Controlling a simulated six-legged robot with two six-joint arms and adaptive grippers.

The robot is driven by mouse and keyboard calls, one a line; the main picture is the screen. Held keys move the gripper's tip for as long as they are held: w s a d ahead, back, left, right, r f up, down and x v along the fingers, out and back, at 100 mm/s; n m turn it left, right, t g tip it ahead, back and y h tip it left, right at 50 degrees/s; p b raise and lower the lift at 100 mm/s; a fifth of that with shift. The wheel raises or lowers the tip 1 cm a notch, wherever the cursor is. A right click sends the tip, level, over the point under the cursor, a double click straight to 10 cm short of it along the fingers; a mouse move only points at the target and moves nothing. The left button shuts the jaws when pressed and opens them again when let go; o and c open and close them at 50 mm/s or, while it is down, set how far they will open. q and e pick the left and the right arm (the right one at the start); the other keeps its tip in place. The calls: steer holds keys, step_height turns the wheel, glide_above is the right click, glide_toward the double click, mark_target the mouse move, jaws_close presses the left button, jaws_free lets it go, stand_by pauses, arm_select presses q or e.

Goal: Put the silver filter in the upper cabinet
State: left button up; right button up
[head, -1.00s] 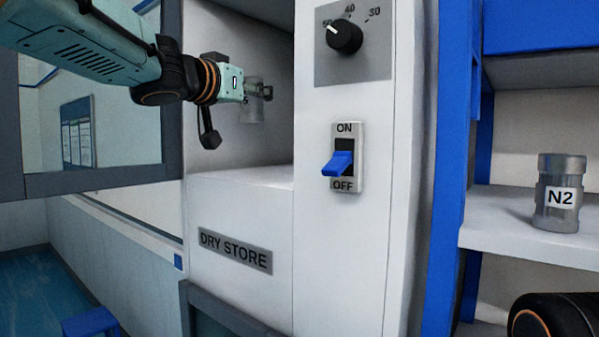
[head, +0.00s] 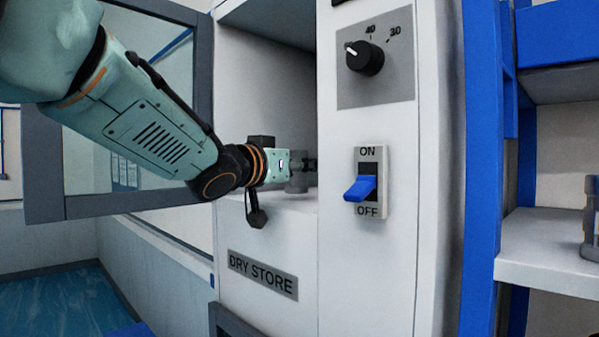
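The silver filter (head: 297,185) is a small grey cylinder inside the open upper cabinet (head: 262,95), low down by the compartment floor. I cannot tell whether its base touches the floor. My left gripper (head: 307,163) reaches into the compartment from the left and is shut on the filter. Its fingers and part of the filter are hard to make out behind the gripper body. My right gripper is not in view.
The cabinet's glazed door (head: 140,150) stands open at left, behind my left arm. A dial (head: 364,57) and a blue ON/OFF switch (head: 361,188) are on the panel at right. Another grey canister (head: 590,222) stands on the right shelf (head: 540,250), cut by the picture edge.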

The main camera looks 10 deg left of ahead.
arm_select(q)
steer(key=shift+s+f, duration=0.1)
steer(key=shift+f, duration=0.3)
steer(key=shift+s+a+f, duration=0.1)
steer(key=shift+s+a, duration=0.1)
steer(key=shift+a, duration=0.85)
steer(key=o, duration=0.7)
steer(key=shift+w+d+f, duration=0.1)
steer(key=shift+d+f, duration=0.1)
steer(key=shift+d, duration=0.05)
steer(key=o, duration=0.3)
steer(key=shift+w+d, duration=0.15)
steer(key=shift+d, duration=0.45)
steer(key=shift+o, duration=0.8)
steer(key=shift+d, duration=0.1)
steer(key=shift+o, duration=0.7)
steer(key=shift+r, duration=0.1)
steer(key=shift+s+a, duration=0.25)
steer(key=shift+a, duration=0.55)
steer(key=shift+d, duration=0.1)
